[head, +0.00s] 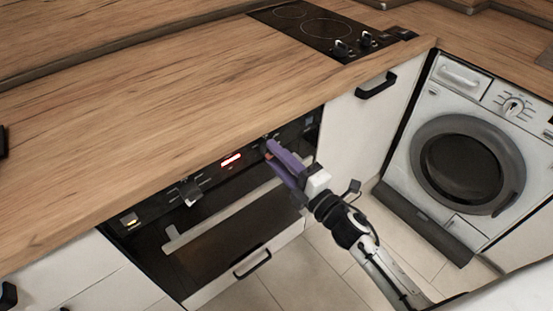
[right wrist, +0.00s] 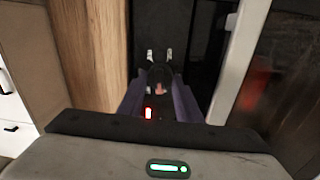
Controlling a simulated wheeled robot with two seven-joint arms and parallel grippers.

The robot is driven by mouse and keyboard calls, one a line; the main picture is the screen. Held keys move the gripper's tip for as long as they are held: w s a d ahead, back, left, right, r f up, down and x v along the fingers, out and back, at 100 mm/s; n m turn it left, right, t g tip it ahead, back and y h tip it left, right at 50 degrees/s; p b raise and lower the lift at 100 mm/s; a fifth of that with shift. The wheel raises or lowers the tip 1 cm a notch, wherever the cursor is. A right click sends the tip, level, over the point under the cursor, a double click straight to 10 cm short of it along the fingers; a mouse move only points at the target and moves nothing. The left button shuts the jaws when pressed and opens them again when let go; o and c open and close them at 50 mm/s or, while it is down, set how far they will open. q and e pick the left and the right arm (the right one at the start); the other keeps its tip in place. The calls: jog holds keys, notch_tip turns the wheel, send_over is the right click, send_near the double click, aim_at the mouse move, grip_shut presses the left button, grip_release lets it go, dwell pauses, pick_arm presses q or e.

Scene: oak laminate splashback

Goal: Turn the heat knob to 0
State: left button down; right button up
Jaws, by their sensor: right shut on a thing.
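The oven's black control panel (head: 150,212) runs under the worktop edge. One knob (head: 190,190) shows on its left part, with a lit red display (head: 231,160) in the middle. My right gripper (head: 268,147) has its purple fingers at the panel, right of the display, and hides most of the knob there. In the right wrist view the dark knob (right wrist: 158,74) sits between the two purple fingers (right wrist: 158,98), which are shut on it. I cannot read its marks or its setting. My left gripper is out of view.
The oven door handle (head: 222,215) runs just below the panel, close to my right gripper. The wooden worktop (head: 150,110) overhangs above. A black hob (head: 325,28) lies at the back, and a washing machine (head: 470,110) stands on the right.

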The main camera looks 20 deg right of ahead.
jog(key=shift+n+b, duration=0.3)
jog(key=shift+n, duration=1)
jog(key=o, duration=1)
jog(key=shift+o, duration=0.2)
jog(key=shift+s, duration=0.1)
jog(key=b+v, duration=0.1)
jog(key=v, duration=0.9)
jog(key=shift+d, duration=0.2)
